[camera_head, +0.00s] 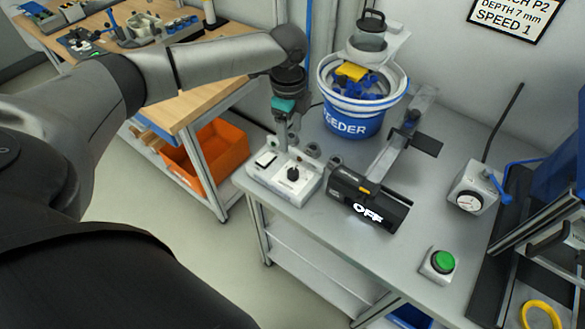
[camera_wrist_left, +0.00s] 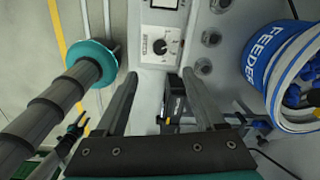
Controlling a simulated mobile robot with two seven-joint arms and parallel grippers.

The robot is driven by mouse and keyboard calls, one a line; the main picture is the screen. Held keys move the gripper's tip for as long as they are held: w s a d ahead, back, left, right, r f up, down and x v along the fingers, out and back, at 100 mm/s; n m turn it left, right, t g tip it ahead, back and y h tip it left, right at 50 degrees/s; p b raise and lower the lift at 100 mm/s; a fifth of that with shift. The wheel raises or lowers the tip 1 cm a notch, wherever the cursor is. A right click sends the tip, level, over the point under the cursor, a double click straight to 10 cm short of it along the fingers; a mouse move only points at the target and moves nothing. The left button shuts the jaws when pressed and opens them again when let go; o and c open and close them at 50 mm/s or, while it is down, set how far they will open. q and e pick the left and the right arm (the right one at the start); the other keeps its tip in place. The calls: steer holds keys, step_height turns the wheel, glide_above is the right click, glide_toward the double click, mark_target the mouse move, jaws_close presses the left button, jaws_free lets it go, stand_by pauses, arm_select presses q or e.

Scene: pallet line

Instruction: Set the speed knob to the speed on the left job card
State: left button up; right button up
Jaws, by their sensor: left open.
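The speed knob (camera_head: 293,173) is a small dark knob on a white plate of the control box (camera_head: 262,182) at the table's left end. In the left wrist view the knob (camera_wrist_left: 160,46) sits beyond and between my fingertips, with a dial around it; its setting is too small to read. My left gripper (camera_head: 291,146) is above the box, apart from the knob. In the left wrist view its two fingers (camera_wrist_left: 159,76) are spread with nothing between them. A job card (camera_head: 508,18) on the wall reads "DEPTH 7 mm, SPEED 1"; its top is cut off.
A blue-and-white feeder bowl (camera_head: 350,122) stands behind the box. A black display (camera_head: 369,212) reading "OFF" stands close to its right. A green button (camera_head: 442,262) and a gauge box (camera_head: 473,192) are farther right. The table's front middle is clear.

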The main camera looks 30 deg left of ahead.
mark_target(292, 171)
arm_select(q)
steer(key=f, duration=0.5)
steer(key=f+b, duration=0.1)
steer(key=f, duration=0.9)
steer(key=shift+w, duration=0.35)
steer(key=shift+r, duration=0.1)
jaws_close()
